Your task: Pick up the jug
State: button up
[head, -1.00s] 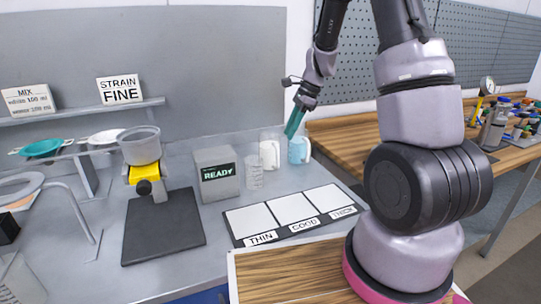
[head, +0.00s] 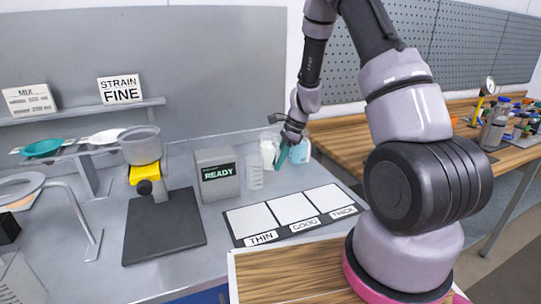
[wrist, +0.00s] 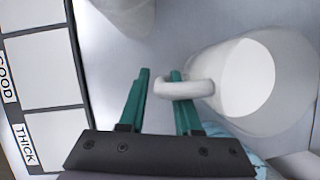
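A white jug (wrist: 248,82) stands on the grey worktop at the right of the wrist view, with its round opening facing up. Its handle (wrist: 183,88) points left and overlaps the right finger. My gripper (wrist: 155,85) has green fingers standing apart, with the handle's end between them. I cannot tell whether a finger passes through the handle. In the head view, the white jug (head: 268,150) is partly behind my gripper (head: 282,156). A light-blue jug (head: 302,152) stands just right of it, also partly hidden.
A clear measuring beaker (head: 254,173) stands left of the jugs, next to the READY box (head: 217,175). The THIN, GOOD, THICK mat (head: 255,222) lies in front. A pale-blue edge (wrist: 255,160) shows beside my gripper in the wrist view.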

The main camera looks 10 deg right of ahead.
grip_shut()
dwell(1.5)
